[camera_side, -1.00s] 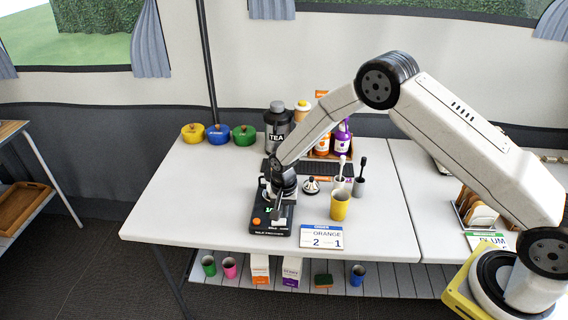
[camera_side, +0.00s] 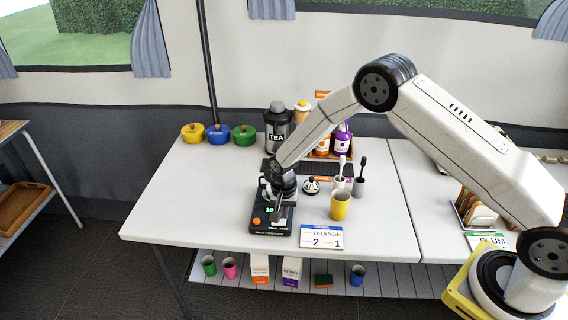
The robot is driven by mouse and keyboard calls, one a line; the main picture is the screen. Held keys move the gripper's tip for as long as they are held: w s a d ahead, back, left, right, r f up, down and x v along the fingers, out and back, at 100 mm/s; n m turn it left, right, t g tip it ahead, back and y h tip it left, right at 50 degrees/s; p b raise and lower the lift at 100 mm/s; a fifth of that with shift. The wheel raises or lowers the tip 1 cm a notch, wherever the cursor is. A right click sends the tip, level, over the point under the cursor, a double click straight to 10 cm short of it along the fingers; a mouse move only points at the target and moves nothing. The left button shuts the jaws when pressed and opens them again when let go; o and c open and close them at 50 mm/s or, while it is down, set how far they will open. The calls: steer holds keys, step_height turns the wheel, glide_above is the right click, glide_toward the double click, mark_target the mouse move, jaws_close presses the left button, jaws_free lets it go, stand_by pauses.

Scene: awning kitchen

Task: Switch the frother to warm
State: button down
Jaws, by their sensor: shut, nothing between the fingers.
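The frother (camera_side: 259,228) is a black machine on the white table, near its front edge. It has an orange knob or button (camera_side: 256,221) at its front left and small green lit characters (camera_side: 269,210) on top. My gripper (camera_side: 277,219) points down over the right part of its front panel. The gripper is shut and empty, with its tip at or just above the panel. I cannot tell whether it touches. The gripper and wrist hide part of the frother, and the switch setting is too small to read.
A small silver item (camera_side: 311,186) and dark and white utensils in cups are behind. A tea canister (camera_side: 278,128) and three coloured pots (camera_side: 219,134) stand at the back. The table's left front is clear.

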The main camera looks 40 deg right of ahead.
mark_target(284, 221)
steer(key=shift+f, duration=0.9)
stand_by(0.6)
steer(key=shift+r, duration=0.15)
steer(key=shift+r, duration=0.85)
step_height(284, 221, up, 8)
steer(key=shift+r, duration=0.25)
stand_by(4.9)
